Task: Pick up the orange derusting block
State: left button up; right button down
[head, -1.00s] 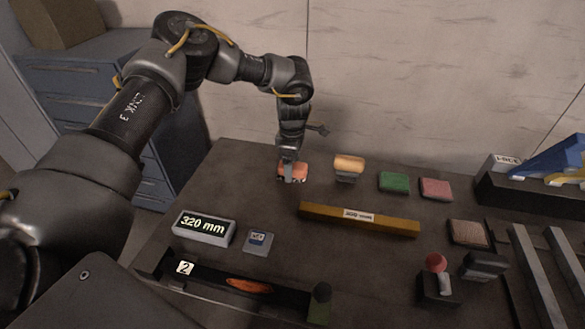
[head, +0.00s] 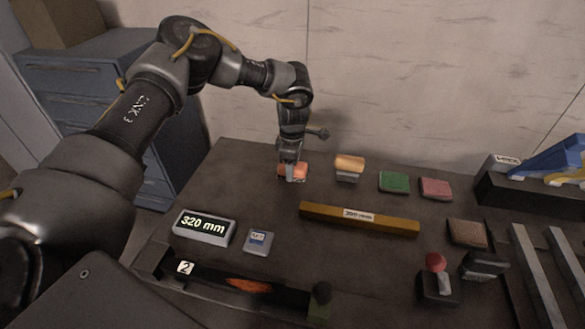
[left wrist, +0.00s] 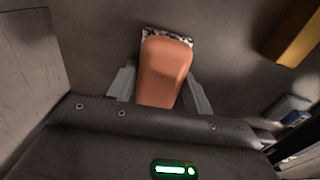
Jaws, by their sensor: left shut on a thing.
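The orange derusting block (head: 299,170) is at the back left of the table in the head view. My left gripper (head: 291,176) comes down on it from above and is shut on it. In the left wrist view the block (left wrist: 165,70) sits between the two grey fingers (left wrist: 163,92), with a speckled strip along its far edge. I cannot tell if the block is clear of the table top. My right gripper does not show.
To the right stand a tan-topped roller block (head: 348,167), a green block (head: 393,181) and a pink block (head: 436,188). A yellow bar (head: 370,221) lies in front. A 320 mm display (head: 203,227) stands front left. The wall (head: 400,80) is close behind.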

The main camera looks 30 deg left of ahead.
pick_arm(q)
jog(key=shift+r, duration=0.1)
